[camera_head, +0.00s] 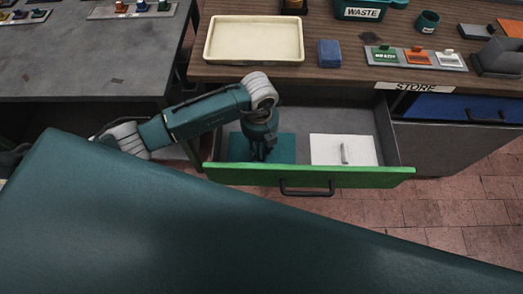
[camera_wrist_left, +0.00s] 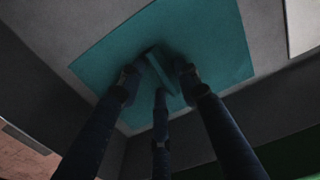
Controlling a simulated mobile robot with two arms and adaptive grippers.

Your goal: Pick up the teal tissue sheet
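The teal tissue sheet (camera_head: 287,148) lies flat in the left half of the open drawer. In the left wrist view the sheet (camera_wrist_left: 215,38) fills the upper middle, with a small raised teal tab (camera_wrist_left: 160,70) on it. My left gripper (camera_head: 262,152) points down into the drawer over the sheet. In the left wrist view its three fingers (camera_wrist_left: 158,80) stand spread around the tab, with gaps between them. Contact with the tab or sheet is too dark to tell. My right gripper is out of view.
The drawer has a green front (camera_head: 380,177) and a dark handle. A white sheet (camera_head: 323,146) with a grey bar lies in its right half. Above, a wooden counter holds a cream tray (camera_head: 254,62), a blue block (camera_head: 329,53) and a WASTE bin (camera_head: 361,12).

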